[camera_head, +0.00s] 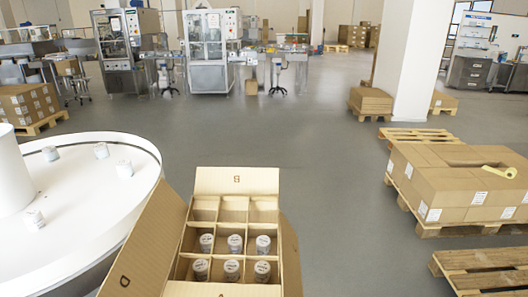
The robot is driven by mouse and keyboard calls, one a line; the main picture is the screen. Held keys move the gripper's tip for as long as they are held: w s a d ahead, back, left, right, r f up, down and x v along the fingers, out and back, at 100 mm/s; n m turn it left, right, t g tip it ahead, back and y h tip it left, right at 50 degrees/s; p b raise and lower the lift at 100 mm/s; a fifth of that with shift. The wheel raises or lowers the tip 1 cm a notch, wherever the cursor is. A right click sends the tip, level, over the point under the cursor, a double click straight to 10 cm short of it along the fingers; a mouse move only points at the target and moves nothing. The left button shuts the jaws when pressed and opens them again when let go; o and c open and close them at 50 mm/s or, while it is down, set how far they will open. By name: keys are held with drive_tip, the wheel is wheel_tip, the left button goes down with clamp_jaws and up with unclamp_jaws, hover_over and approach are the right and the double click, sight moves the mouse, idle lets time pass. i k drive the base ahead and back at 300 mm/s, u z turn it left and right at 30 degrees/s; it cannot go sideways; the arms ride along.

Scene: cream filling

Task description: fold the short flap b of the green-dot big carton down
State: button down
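The big open carton (176,291) stands at the bottom centre, with its inside facing me. Its short flap b (260,182), marked with a letter B, is at the far side and stands up, open. The long left flap (148,250), marked D, is spread outward to the left. The right flap (291,262) is also open, seen nearly edge-on. A cardboard divider (220,216) splits the inside into cells. Several jars (235,243) stand in the nearer cells, and the far row looks empty. No green dot shows. My gripper is not in view.
A white round table (80,224) with several small jars is close on the left. Pallets with stacked cartons (440,183) stand on the right, with a yellow tool (497,172) on top. The grey floor (330,190) beyond the carton is clear.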

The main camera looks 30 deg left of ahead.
sight(251, 182)
drive_tip(key=i, duration=3)
drive_tip(key=u, duration=3.5)
